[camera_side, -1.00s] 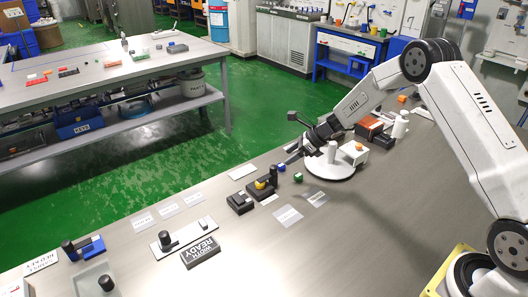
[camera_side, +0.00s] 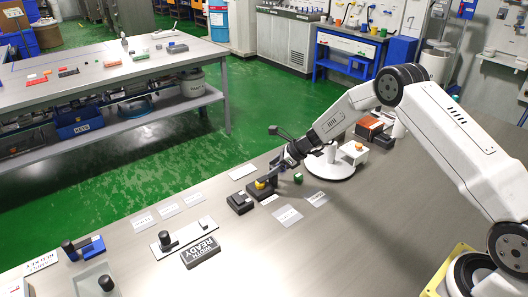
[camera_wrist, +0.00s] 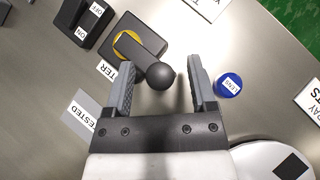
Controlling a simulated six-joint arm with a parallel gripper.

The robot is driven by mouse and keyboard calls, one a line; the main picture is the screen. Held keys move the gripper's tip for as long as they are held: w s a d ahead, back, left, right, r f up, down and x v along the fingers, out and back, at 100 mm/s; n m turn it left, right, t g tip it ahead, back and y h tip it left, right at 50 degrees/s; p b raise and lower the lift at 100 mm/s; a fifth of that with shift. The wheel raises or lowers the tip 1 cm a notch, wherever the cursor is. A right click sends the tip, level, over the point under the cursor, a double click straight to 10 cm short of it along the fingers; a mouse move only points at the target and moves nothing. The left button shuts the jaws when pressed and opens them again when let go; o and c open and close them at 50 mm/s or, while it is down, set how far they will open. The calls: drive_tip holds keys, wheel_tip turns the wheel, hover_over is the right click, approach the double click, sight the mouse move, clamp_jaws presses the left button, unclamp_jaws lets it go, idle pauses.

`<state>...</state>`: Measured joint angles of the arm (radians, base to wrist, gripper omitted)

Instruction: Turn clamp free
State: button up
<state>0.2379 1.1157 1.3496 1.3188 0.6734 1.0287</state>
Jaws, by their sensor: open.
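The clamp (camera_wrist: 139,46) is a dark block with a yellow disc and a dark arm ending in a black ball knob (camera_wrist: 160,75). In the side view the clamp (camera_side: 262,187) sits on the steel table, partly hidden by my gripper (camera_side: 279,166). In the wrist view my gripper (camera_wrist: 162,66) is open, with one finger on each side of the ball knob. Gaps show between the knob and both fingers, so I see no grip on it. The height of the fingertips relative to the knob is unclear.
A black ON/OFF block (camera_wrist: 88,22) stands beside the clamp. A blue round cap (camera_wrist: 229,85) lies just right of the right finger.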

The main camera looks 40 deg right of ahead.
drive_tip(key=shift+f, duration=0.15)
clamp_jaws()
drive_tip(key=shift+n, duration=0.4)
drive_tip(key=n+g+y, duration=0.2)
drive_tip(key=n+g, duration=0.1)
drive_tip(key=n, duration=0.1)
drive_tip(key=shift+w, duration=0.1)
drive_tip(key=shift+n+g+y, duration=0.3)
drive_tip(key=shift+n+g, duration=0.9)
drive_tip(key=shift+n, duration=0.3)
drive_tip(key=shift+n+g, duration=1.1)
drive_tip(key=shift+n, duration=0.3)
unclamp_jaws()
